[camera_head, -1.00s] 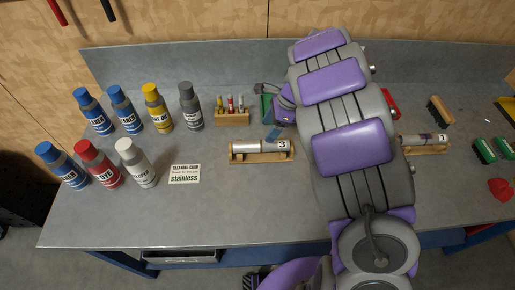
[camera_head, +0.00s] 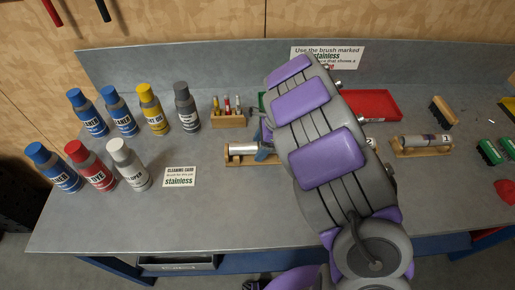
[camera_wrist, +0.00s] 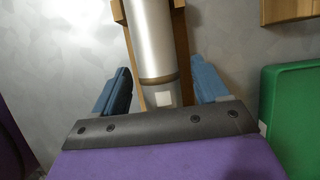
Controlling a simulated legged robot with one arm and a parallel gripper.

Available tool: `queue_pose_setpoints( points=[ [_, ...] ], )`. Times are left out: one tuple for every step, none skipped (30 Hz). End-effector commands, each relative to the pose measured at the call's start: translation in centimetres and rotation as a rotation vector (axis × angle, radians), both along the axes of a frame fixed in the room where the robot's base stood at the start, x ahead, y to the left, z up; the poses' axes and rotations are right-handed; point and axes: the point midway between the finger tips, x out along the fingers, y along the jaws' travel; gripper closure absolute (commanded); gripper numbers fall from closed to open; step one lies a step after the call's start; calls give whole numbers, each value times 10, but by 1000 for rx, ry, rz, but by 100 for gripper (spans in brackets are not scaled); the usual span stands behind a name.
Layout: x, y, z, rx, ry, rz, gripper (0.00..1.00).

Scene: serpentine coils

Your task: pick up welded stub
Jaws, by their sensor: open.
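A silver metal stub (camera_head: 242,149) lies on a wooden cradle (camera_head: 238,162) in the middle of the bench. My arm hides its right end in the head view. In the wrist view the stub (camera_wrist: 152,40) runs down from the top edge, with a darker band and a pale square near its lower end. My gripper (camera_wrist: 163,88) is open, with one blue finger on each side of that end; whether they touch it I cannot tell. A second stub (camera_head: 425,141) rests on another cradle (camera_head: 425,153) at the right.
A wooden block of small tubes (camera_head: 228,120) is behind the stub. A red tray (camera_head: 370,103) and a green tray (camera_wrist: 292,120) are close by. Brushes (camera_head: 490,151) lie at the right.

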Motion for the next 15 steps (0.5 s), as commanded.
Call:
queue_pose_setpoints(
  points=[
    [0, 0, 0, 0, 0, 0, 26],
    [0, 1, 0, -1, 0, 0, 27],
    [0, 2, 0, -2, 0, 0, 31],
    [0, 2, 0, -3, 0, 1, 34],
    [0, 3, 0, -4, 0, 1, 37],
    [0, 4, 0, -4, 0, 1, 40],
    [0, 4, 0, -4, 0, 1, 43],
    [0, 4, 0, -5, 0, 1, 46],
    [0, 5, 0, -5, 0, 1, 50],
    [0, 5, 0, -5, -1, 2, 53],
    [0, 5, 0, -5, -1, 2, 56],
    [0, 5, 0, -5, -1, 2, 60],
    [0, 5, 0, -5, -1, 2, 62],
    [0, 4, 0, -5, -1, 2, 65],
    [0, 4, 0, -4, 0, 1, 69]
  ],
)
